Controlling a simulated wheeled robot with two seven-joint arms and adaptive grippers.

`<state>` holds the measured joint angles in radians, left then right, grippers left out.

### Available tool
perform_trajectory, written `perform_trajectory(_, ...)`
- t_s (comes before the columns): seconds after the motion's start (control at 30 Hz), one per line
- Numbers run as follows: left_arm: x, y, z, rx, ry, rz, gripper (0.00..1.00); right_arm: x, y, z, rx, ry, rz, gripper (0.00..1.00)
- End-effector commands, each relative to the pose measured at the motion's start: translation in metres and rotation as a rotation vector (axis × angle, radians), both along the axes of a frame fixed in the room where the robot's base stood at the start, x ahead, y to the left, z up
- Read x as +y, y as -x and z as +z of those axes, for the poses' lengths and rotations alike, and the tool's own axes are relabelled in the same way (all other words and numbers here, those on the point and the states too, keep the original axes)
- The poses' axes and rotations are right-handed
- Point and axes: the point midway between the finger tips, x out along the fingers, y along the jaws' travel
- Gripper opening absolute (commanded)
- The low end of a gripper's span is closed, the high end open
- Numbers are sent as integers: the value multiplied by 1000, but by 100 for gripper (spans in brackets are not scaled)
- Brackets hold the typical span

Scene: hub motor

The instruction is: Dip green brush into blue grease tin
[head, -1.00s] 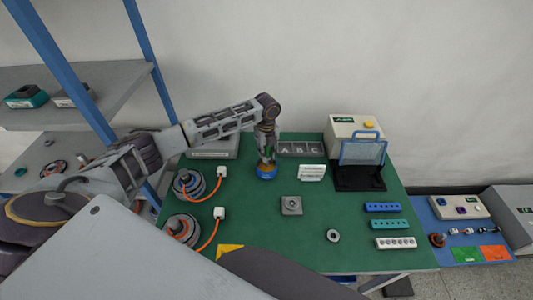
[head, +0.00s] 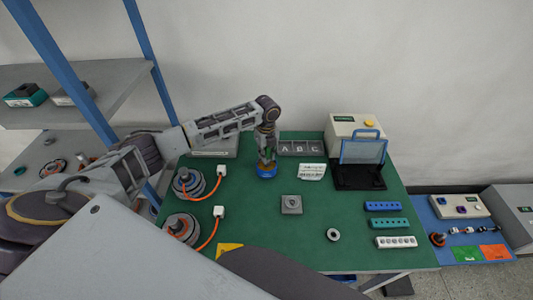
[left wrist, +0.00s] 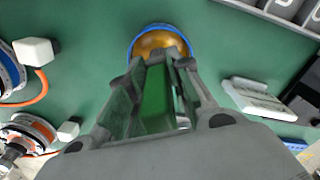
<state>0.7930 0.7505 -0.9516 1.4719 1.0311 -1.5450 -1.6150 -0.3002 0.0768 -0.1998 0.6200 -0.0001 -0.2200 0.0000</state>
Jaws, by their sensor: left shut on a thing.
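The blue grease tin (head: 267,174) stands on the green mat near the back middle of the table. In the left wrist view its blue rim and amber grease (left wrist: 160,42) show just beyond my fingertips. My left gripper (head: 266,156) points down over the tin. It is shut on the green brush (left wrist: 156,98), whose green handle shows between the fingers. The brush's lower end is hidden, so I cannot tell how deep it sits in the grease. My right gripper is not in view.
Two hub motors (head: 188,182) (head: 181,229) with orange cables lie left of the tin. A white card (head: 312,171), a lettered tray (head: 300,147) and a machine with a clear guard (head: 363,150) stand to the right. A grey block (head: 291,204) sits in front, with bare mat around it.

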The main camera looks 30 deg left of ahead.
Motion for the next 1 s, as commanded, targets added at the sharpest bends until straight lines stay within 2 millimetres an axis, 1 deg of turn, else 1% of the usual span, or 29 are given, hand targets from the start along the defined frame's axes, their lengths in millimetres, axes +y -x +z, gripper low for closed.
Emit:
perform_trajectory(0.6, 0, 0, -20, 0, 0, 0, 2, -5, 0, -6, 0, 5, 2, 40)
perform_trajectory(1.0, 0, 0, -31, -1, -1, 0, 2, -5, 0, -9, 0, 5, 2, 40)
